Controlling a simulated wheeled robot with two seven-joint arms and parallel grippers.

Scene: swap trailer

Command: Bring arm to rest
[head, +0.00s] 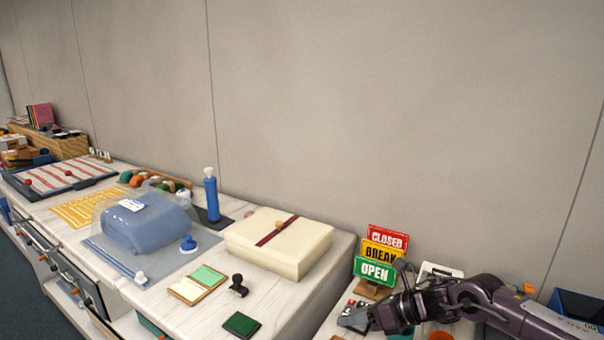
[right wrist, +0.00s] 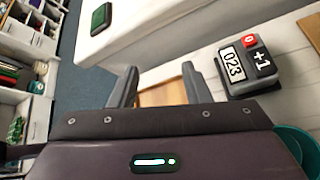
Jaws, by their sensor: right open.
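My right gripper (head: 372,318) is at the lower right of the head view, its dark arm coming in from the right edge. In the right wrist view its two grey fingers (right wrist: 160,88) stand apart with nothing held between them. A grey counter device (right wrist: 246,68) reading "023" with a "+1" key and a red button sits just beyond the right finger, apart from it. A stack of signs (head: 382,255) reading CLOSED, BREAK and OPEN stands behind the gripper. My left gripper is not in view.
A cream box (head: 278,244) with a dark red band, a stamp (head: 238,286), a green pad (head: 241,324) and a blue bag (head: 145,222) lie on the white counter to the left. A teal round container (right wrist: 298,146) is close at the wrist's right. The wall stands behind.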

